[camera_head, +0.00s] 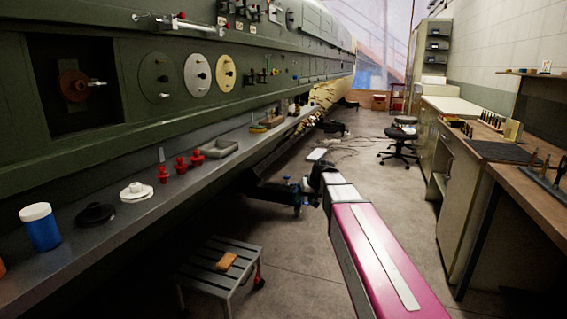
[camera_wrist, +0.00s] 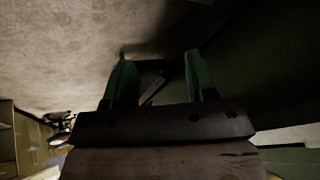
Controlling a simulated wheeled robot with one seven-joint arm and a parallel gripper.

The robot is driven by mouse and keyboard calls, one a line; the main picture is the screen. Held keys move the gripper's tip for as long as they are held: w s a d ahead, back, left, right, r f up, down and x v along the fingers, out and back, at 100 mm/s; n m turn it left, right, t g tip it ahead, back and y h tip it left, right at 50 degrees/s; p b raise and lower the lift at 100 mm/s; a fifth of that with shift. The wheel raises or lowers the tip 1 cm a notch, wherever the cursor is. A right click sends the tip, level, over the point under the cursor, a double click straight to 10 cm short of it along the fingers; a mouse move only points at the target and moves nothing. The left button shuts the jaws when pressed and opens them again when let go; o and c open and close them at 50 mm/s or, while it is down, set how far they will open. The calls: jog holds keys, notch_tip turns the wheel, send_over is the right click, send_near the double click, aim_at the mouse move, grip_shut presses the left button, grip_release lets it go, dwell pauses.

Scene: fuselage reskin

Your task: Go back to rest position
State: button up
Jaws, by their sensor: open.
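My gripper (camera_wrist: 158,62) shows in the wrist view with its two green fingers apart and nothing between them. The wrist view is dark and tilted; grey floor lies at its upper left and a dark green surface at its right. In the head view my magenta arm reaches forward over the aisle floor, and its dark far end is low beside the fuselage. The fingers cannot be made out clearly there.
The green fuselage (camera_head: 100,130) runs along the left. Its grey ledge (camera_head: 110,220) bears a blue jar (camera_head: 41,232), red fittings (camera_head: 181,167) and a tray (camera_head: 215,154). A step stool (camera_head: 225,275) stands below. A workbench (camera_head: 540,195) and chair (camera_head: 398,150) are right; the floor between is partly clear.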

jog(key=s+d+f+m+g+h, duration=0.1)
jog(key=s+d+f, duration=0.4)
jog(key=s+f, duration=0.5)
jog(key=s+d+f+m+g+h, duration=0.1)
jog(key=s+d+f, duration=0.4)
jog(key=s+f, duration=0.5)
jog(key=s+g+h, duration=0.1)
jog(key=s+h, duration=0.1)
jog(key=s, duration=0.2)
jog(key=shift+m+g, duration=0.3)
jog(key=shift+g, duration=0.1)
jog(key=shift+s+f, duration=0.1)
dwell(0.3)
